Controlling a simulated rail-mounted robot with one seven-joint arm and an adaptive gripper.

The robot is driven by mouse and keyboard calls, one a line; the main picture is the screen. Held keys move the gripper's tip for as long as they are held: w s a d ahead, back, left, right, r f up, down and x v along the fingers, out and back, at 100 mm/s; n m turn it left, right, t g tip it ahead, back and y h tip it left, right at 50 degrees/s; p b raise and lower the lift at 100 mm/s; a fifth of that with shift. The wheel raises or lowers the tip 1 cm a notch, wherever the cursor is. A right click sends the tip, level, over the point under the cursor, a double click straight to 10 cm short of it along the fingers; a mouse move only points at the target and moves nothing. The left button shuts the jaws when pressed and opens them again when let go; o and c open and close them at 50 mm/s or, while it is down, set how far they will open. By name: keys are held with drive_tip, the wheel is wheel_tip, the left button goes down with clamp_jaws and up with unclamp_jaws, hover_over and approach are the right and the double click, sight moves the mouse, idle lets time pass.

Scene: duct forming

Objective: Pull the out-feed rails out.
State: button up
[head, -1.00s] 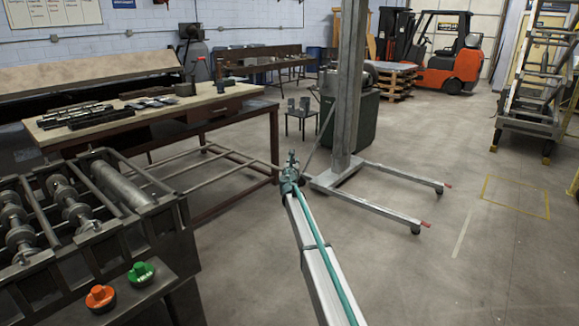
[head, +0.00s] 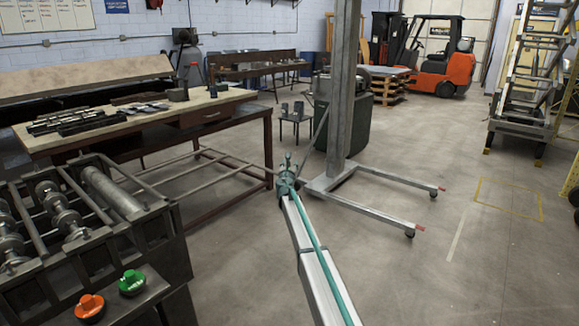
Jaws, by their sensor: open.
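The roll-forming machine (head: 148,240) stands at the left, with bare metal rollers (head: 62,212) on top and an orange button (head: 89,306) and a green button (head: 132,282) on its front. Thin metal bars (head: 205,184) run low between the machine and the wooden-topped bench; I cannot tell whether they are the out-feed rails or part of the bench frame. A long silver beam with a teal strip (head: 318,268) rises from the bottom edge to a teal fitting (head: 286,180).
The bench (head: 230,96) holds several metal pieces behind the machine. A lift mast (head: 343,95) stands on splayed legs (head: 385,212) at the centre. A forklift (head: 440,65) and a rolling ladder (head: 525,90) are farther back. Floor at the right is clear.

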drive_tip(key=s, duration=1.2)
drive_tip(key=shift+a, duration=0.1)
